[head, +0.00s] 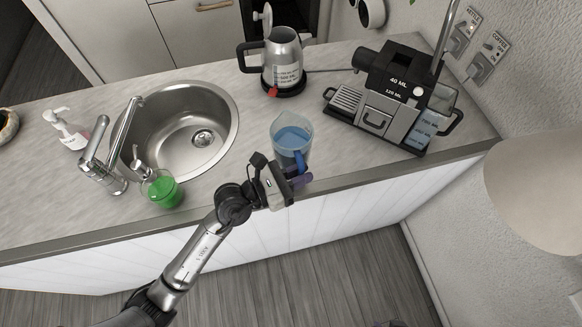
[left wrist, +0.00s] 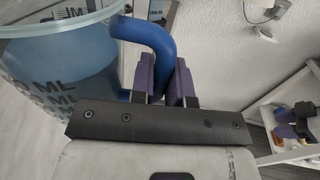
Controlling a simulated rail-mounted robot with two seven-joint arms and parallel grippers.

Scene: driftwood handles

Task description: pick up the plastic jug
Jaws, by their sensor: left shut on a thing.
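The plastic jug (head: 291,134) is clear with blue in it and a blue handle. It is at the counter's front edge in the head view, right of the sink. My left gripper (head: 298,177) is at the jug's handle. In the left wrist view, the purple fingers of my left gripper (left wrist: 166,78) are shut on the blue handle (left wrist: 150,38), with the jug's body (left wrist: 62,70) to the left. Whether the jug's base touches the counter is hard to tell. My right gripper is not in view.
A kettle (head: 283,55) stands behind the jug, and a coffee machine (head: 390,95) stands to the right. A sink (head: 190,110), faucet (head: 122,135) and green soap bottle (head: 163,190) are to the left. The counter (head: 250,110) is clear between the sink and jug.

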